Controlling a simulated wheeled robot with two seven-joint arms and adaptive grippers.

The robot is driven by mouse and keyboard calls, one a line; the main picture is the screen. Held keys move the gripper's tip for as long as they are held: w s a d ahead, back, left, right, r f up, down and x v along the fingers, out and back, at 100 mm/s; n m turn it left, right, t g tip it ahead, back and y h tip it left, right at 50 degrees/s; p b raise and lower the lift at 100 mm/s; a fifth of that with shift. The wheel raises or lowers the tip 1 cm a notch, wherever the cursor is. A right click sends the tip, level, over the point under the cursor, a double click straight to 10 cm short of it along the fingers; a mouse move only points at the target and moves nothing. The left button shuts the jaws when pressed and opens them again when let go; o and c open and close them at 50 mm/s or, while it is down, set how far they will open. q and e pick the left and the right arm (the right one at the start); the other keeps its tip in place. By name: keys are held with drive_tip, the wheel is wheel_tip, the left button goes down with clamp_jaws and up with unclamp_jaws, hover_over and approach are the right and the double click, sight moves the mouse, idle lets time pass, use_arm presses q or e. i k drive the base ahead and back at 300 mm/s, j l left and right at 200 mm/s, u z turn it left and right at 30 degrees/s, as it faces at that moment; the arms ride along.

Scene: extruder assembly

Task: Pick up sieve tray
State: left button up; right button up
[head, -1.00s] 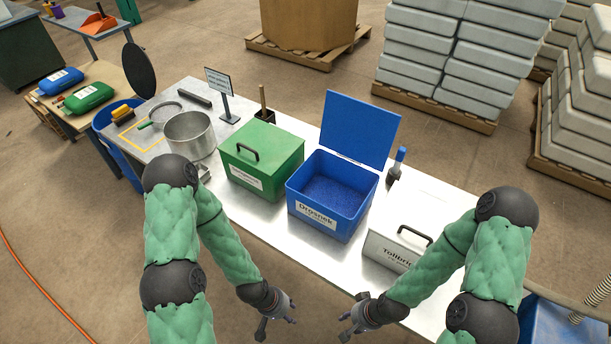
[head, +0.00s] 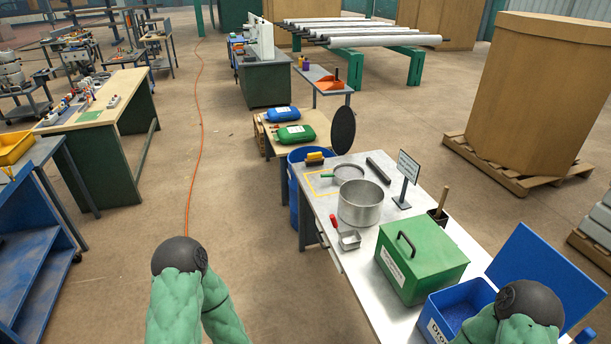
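A round, shallow, thin-rimmed piece that looks like the sieve tray (head: 350,175) lies at the far left end of the metal table, with a green handle on its left side. It lies partly over a yellow outlined area on the tabletop. A round open metal pan (head: 361,206) stands just in front of it. I cannot tell for sure which of the two the task calls the sieve tray. Neither of my grippers is in view; only upper parts of my arms show, at the bottom centre-left and bottom right.
The metal table (head: 318,205) also bears a red-handled scoop (head: 350,240), a green lidded box (head: 420,262), an open blue box (head: 440,322) and a small sign (head: 407,167). A blue bin (head: 295,200) stands at its left end.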

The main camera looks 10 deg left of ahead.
sight(342, 173)
drive_tip(key=u, duration=0.9)
drive_tip(key=i+u, duration=0.15)
drive_tip(key=i, duration=3.35)
drive_tip(key=i+z, duration=0.4)
drive_tip(key=i+j+z, duration=0.15)
drive_tip(key=z, duration=0.25)
drive_tip(key=i+j+z, duration=0.2)
drive_tip(key=z, duration=0.25)
drive_tip(key=i+j, duration=0.05)
drive_tip(key=i, duration=0.05)
